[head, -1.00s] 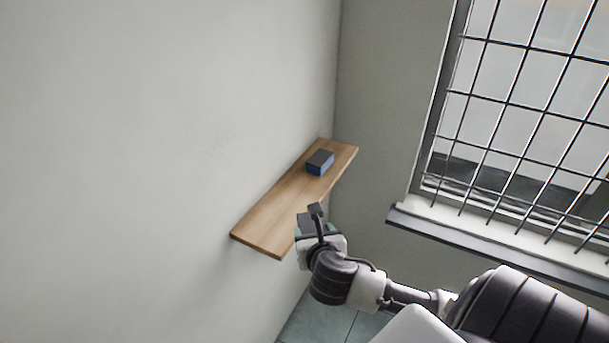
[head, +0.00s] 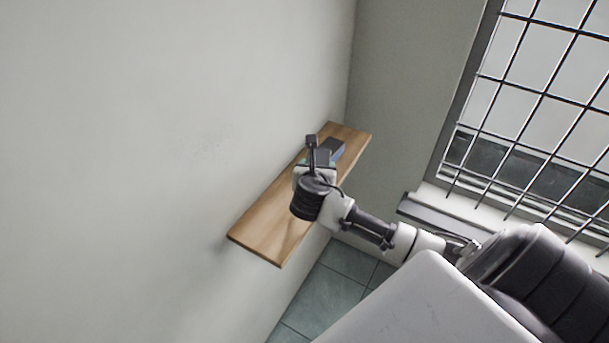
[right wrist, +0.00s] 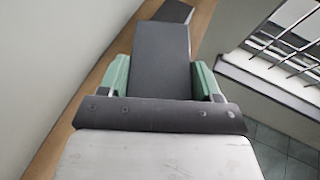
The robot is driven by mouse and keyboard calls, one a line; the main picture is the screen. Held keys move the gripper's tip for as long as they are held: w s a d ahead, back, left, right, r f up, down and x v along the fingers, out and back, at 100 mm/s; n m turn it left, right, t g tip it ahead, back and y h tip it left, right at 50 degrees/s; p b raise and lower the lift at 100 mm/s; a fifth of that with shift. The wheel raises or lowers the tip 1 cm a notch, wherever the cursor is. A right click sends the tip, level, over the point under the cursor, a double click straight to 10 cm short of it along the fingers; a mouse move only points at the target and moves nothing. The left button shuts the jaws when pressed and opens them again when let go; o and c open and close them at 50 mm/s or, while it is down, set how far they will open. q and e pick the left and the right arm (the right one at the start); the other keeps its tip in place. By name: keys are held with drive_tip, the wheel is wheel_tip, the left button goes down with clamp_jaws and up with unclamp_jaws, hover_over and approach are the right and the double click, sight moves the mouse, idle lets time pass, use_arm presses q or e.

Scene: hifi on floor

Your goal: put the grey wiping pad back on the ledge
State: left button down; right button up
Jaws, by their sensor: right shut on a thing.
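The grey wiping pad (right wrist: 160,58) is a flat dark grey block. It lies between the two green-lined fingers of my right gripper (head: 316,161), which is shut on it. In the head view the pad is small and partly hidden by the gripper. The wooden ledge (head: 264,225) runs along the wall. My right gripper and the pad appear over the ledge's middle to far part; I cannot tell whether the pad touches it. My left gripper is not in view.
The near part of the ledge is bare. A barred window (head: 540,100) is at the right.

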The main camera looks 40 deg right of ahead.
drive_tip(key=w+f, duration=0.2)
drive_tip(key=w, duration=0.1)
drive_tip(key=shift+w+a+f, duration=0.1)
drive_tip(key=shift+w+f, duration=0.05)
drive_tip(key=shift+w, duration=0.1)
drive_tip(key=shift+w+a+f, duration=0.15)
drive_tip(key=shift+w+f, duration=0.2)
drive_tip(key=shift+w, duration=0.15)
drive_tip(key=shift+f, duration=0.25)
wheel_tip(320, 180, down, 2)
drive_tip(key=shift+s+a+f+p, duration=0.1)
drive_tip(key=shift+f+p, duration=0.15)
drive_tip(key=shift+p, duration=0.3)
drive_tip(key=shift+f, duration=0.4)
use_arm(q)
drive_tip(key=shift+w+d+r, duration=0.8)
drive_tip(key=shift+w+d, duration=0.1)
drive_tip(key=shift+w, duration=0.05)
use_arm(e)
drive_tip(key=shift+f, duration=0.1)
drive_tip(key=o, duration=1)
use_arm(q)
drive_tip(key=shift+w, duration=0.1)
